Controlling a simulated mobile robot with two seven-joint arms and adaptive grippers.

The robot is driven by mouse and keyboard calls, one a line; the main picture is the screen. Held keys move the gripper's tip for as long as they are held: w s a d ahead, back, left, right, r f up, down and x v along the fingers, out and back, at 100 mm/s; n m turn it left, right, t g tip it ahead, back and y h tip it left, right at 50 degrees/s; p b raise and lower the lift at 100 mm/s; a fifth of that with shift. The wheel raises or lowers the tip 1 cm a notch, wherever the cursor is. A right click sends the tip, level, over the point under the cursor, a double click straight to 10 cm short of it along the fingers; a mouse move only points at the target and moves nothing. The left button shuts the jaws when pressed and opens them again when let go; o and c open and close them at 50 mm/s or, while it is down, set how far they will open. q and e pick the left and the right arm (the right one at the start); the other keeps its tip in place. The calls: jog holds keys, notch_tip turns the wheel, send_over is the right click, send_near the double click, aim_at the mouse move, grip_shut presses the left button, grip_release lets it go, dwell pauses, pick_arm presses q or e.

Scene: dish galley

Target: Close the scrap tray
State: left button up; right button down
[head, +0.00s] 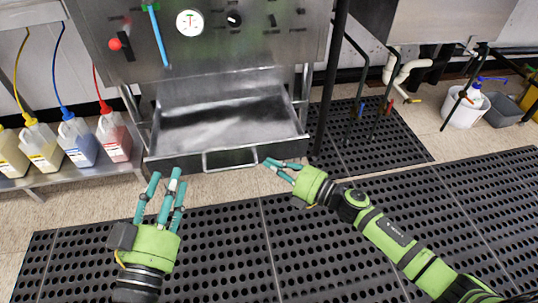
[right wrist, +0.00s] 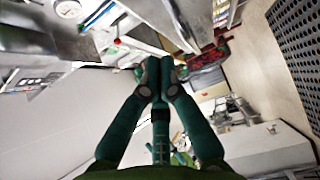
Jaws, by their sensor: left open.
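The scrap tray (head: 297,128) is a shallow steel drawer, pulled out below the steel machine in the head view. Its inside is visible and looks empty. A bar handle (head: 230,167) runs along its front. My left gripper (head: 161,186) is open and empty, with its teal fingers pointing up near the tray's left front corner. My right gripper (head: 267,166) has its fingertips by the tray front, just right of the handle; I cannot tell if they touch it. In the right wrist view its fingertips (right wrist: 155,70) meet with nothing between them.
Yellow, blue and red bottles (head: 75,140) stand on a low shelf at the left. Black perforated mats (head: 225,235) cover the floor in front. A dark vertical post (head: 328,95) stands right of the tray. A white bucket (head: 465,108) is at the far right.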

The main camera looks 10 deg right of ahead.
aim_at(255, 146)
jog(key=w, duration=0.2)
jog(key=w+b, duration=0.1)
jog(key=w, duration=0.1)
jog(key=shift+a, duration=0.2)
pick_arm(q)
jog(key=s+d+r+m+t+h, duration=0.1)
jog(key=s+r+t+h, duration=0.2)
jog(key=r, duration=0.4)
jog(key=shift+s+d+r+t, duration=0.2)
jog(key=shift+d+r+t, duration=0.05)
jog(key=shift+t, duration=0.15)
pick_arm(e)
jog(key=shift+w, duration=0.15)
jog(key=shift+w, duration=0.1)
